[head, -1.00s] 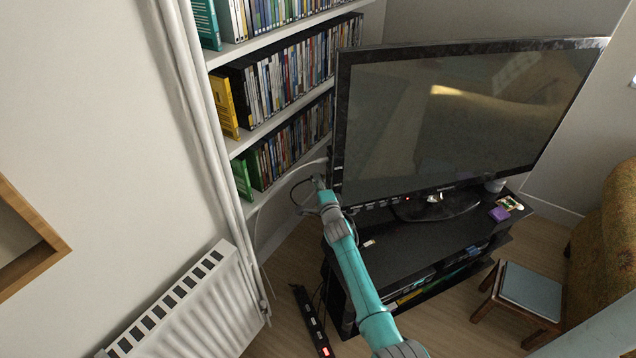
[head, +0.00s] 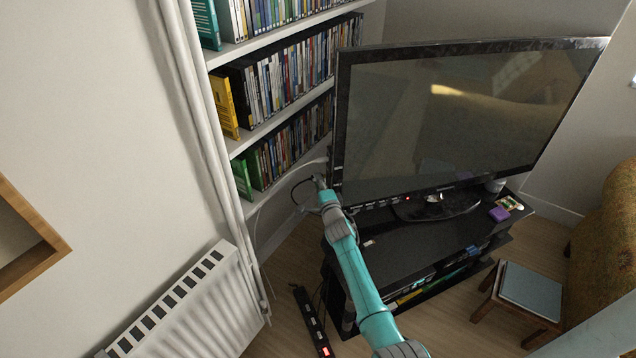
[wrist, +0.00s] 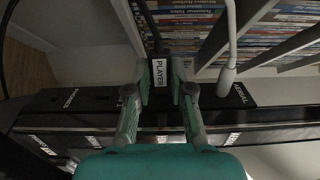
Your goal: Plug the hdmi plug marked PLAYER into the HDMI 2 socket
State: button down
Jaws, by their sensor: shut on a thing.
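My gripper (wrist: 160,88) is shut on the hdmi plug marked PLAYER (wrist: 160,73), whose white label shows between the two teal fingertips in the wrist view. Its dark cable (wrist: 149,22) runs up and away from the fingers. In the head view my gripper (head: 321,184) is at the left edge of the television (head: 440,125), and the plug is too small to make out. The television's edge with its socket panel (wrist: 100,118) crosses the wrist view just below the plug. Small white labels show there, but I cannot read which is HDMI 2. I cannot tell whether the plug touches a socket.
A white cable with a plug (wrist: 227,78) hangs right of my gripper, close to the panel. Shelves of DVDs (head: 285,75) stand behind and left. A black TV stand (head: 400,238) is below, with a power strip (head: 311,320) on the floor. A radiator (head: 190,310) is at left.

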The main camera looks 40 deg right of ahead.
jog(key=shift+s+d, duration=0.3)
jog(key=shift+d, duration=0.55)
jog(key=c, duration=0.9)
grip_release()
jog(key=shift+c, duration=0.2)
jog(key=shift+s, duration=0.1)
jog(key=v, duration=0.7)
jog(key=shift+s, duration=0.2)
jog(key=shift+a, duration=0.1)
